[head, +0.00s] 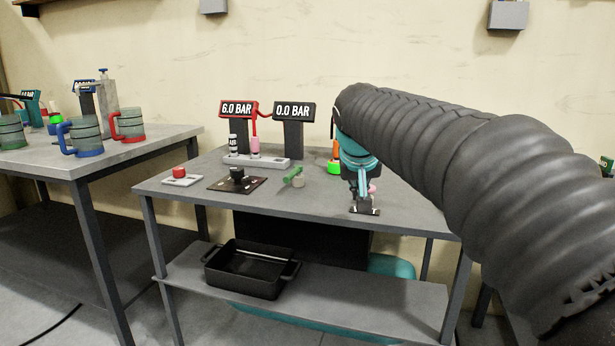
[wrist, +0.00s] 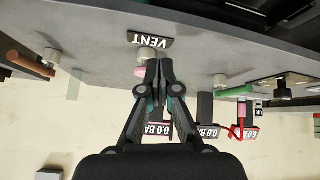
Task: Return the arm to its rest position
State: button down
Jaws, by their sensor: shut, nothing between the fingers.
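My gripper (head: 361,192) hangs from my dark, ribbed arm over the right part of the middle table. In the wrist view my gripper (wrist: 158,66) has its fingers together with nothing between them. A small pink-topped part (head: 372,189) is close beside the fingers, and its pink end (wrist: 140,71) shows beside them in the wrist view. A VENT label (wrist: 150,40) lies just beyond the fingertips in that view. Whether the fingers touch anything is unclear. My arm covers the table's right side in the head view.
The table (head: 325,190) holds a red button (head: 179,172), a black knob (head: 237,173), a green-handled valve (head: 293,174) and gauges reading 6.0 BAR (head: 238,109) and 0.0 BAR (head: 294,111). A black tray (head: 250,270) sits on the shelf below. Mugs (head: 81,138) stand on the left table.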

jog(key=s+d+f, duration=0.1)
jog(key=s+f, duration=0.5)
jog(key=s, duration=0.4)
jog(key=s+d+f+g+y, duration=0.1)
jog(key=s+f, duration=0.5)
jog(key=s, duration=0.4)
jog(key=s+d+f, duration=0.2)
jog(key=s+f, duration=0.4)
jog(key=s, duration=0.4)
jog(key=shift+s+f+g+y, duration=0.2)
jog(key=shift+f+g+y, duration=0.1)
